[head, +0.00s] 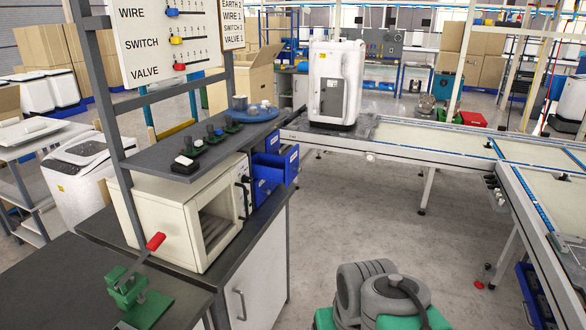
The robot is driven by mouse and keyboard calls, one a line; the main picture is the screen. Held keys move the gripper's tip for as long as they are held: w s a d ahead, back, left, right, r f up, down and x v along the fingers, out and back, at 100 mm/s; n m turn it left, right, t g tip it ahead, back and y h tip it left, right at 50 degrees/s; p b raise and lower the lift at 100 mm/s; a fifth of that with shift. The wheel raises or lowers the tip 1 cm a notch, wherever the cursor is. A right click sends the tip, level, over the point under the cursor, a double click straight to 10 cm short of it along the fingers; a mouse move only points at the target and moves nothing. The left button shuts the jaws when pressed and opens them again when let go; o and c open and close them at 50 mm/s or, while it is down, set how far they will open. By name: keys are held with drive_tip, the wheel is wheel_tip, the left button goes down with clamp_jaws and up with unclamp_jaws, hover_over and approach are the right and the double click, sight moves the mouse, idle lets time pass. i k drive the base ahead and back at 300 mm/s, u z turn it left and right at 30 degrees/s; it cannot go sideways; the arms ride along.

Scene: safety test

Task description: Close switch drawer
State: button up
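A small blue drawer unit stands on the workbench under the dark shelf, just right of the cream oven-like box. One blue drawer (275,164) is pulled out to the right, and its open top shows. Another blue drawer front (262,190) sits lower and closer; it looks flush. The drawers carry small white labels that are too small to read, so I cannot tell which one is the switch drawer. My gripper is not visible; only grey and green parts of my arm show at the bottom, well away from the drawers.
The cream box (190,215) with its door open stands beside the drawers. Several small devices stand on the shelf (205,150) above. A conveyor (440,145) runs behind and right. The grey floor (400,220) between is clear.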

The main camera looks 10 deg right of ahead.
sight(275, 162)
drive_tip(key=k, duration=0.65)
drive_tip(key=u, duration=0.45)
drive_tip(key=i, duration=1.5)
drive_tip(key=u, duration=0.3)
